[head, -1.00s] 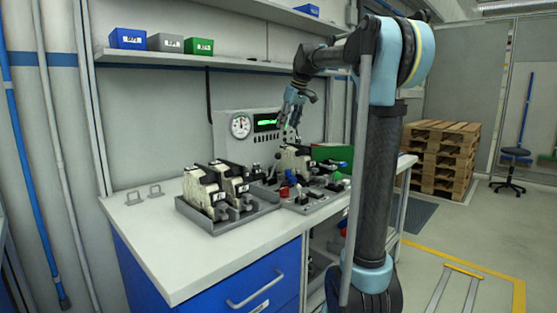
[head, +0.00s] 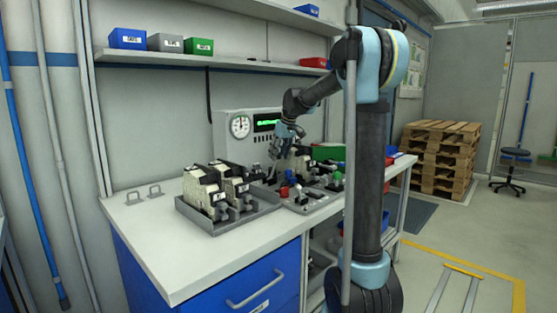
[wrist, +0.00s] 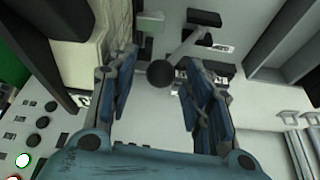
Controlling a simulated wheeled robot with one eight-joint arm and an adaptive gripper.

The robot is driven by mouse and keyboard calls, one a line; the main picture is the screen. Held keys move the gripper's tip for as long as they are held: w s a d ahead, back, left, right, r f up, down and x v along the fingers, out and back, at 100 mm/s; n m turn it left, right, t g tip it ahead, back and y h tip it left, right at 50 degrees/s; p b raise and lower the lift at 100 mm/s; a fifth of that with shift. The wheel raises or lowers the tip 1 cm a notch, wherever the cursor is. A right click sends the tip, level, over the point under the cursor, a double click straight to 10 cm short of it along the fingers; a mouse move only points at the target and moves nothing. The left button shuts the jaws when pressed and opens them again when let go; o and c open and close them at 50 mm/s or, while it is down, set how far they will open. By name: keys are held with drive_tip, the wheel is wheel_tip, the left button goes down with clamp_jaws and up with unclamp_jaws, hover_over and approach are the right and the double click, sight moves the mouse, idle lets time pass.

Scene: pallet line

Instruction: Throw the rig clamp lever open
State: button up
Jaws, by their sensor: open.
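The clamp lever, a pale rod ending in a dark ball knob (wrist: 160,74), shows in the wrist view, rising to the right toward a dark mount. My gripper (wrist: 159,60) is open, with one blue finger on each side of the knob. I cannot tell whether either finger touches it. In the head view my gripper (head: 279,158) hangs low in front of the gauge panel, over the back of the rig plate (head: 302,204). The lever is too small and too covered by the gripper to make out there.
A grey tray (head: 212,230) of pale units stands left of the rig. The gauge panel (head: 222,146) stands behind, and a green box (head: 328,152) to the right. A shelf (head: 160,60) runs above. The bench's left front (head: 170,250) is clear.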

drive_tip(key=shift+x, duration=1.05)
clamp_jaws()
drive_tip(key=shift+d+r, duration=0.1)
